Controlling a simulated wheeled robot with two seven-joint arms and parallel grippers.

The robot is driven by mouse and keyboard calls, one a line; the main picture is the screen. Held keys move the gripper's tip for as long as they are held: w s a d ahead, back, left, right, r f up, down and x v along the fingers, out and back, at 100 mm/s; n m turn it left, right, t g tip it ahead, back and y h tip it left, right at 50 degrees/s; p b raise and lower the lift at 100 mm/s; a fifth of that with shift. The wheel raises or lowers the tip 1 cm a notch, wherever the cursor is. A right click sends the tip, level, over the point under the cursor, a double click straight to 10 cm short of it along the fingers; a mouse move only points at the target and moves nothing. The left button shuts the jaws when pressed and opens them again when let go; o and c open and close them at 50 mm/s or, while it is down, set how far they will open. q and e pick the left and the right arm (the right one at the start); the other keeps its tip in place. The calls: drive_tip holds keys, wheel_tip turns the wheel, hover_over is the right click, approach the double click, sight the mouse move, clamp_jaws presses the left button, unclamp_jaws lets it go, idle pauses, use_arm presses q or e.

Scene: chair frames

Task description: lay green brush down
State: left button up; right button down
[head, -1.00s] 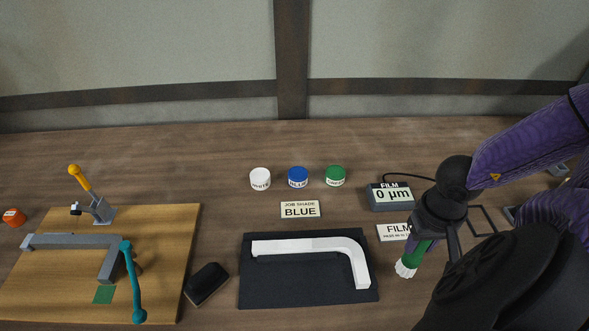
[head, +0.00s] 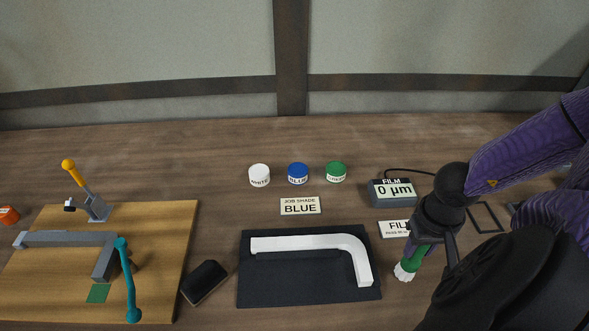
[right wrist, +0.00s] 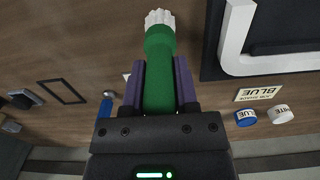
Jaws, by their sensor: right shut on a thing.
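The green brush (head: 411,260) has a green handle and white bristles. My right gripper (head: 424,238) is shut on its handle, at the right of the table in the head view, with the bristles pointing down and toward the front. In the right wrist view the green brush (right wrist: 159,70) sits between the two purple fingers of my right gripper (right wrist: 159,85), bristles at the top of the picture. I cannot tell whether the bristles touch the table. My left gripper is not in view.
A white bent frame piece (head: 320,243) lies on a dark mat (head: 310,290) left of the brush. A film gauge (head: 392,192), a FILM card (head: 394,228) and a dark rectangular outline (head: 486,218) are nearby. Jars, a black block (head: 204,282) and a wooden board (head: 165,240) stand further left.

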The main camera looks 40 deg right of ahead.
drive_tip(key=shift+c, duration=2.4)
unclamp_jaws()
drive_tip(key=shift+o, duration=1)
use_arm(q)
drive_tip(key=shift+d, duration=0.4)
use_arm(e)
drive_tip(key=shift+r, duration=0.15)
wheel_tip(320, 180, up, 9)
drive_tip(key=p, duration=0.5)
drive_tip(key=shift+r, duration=0.3)
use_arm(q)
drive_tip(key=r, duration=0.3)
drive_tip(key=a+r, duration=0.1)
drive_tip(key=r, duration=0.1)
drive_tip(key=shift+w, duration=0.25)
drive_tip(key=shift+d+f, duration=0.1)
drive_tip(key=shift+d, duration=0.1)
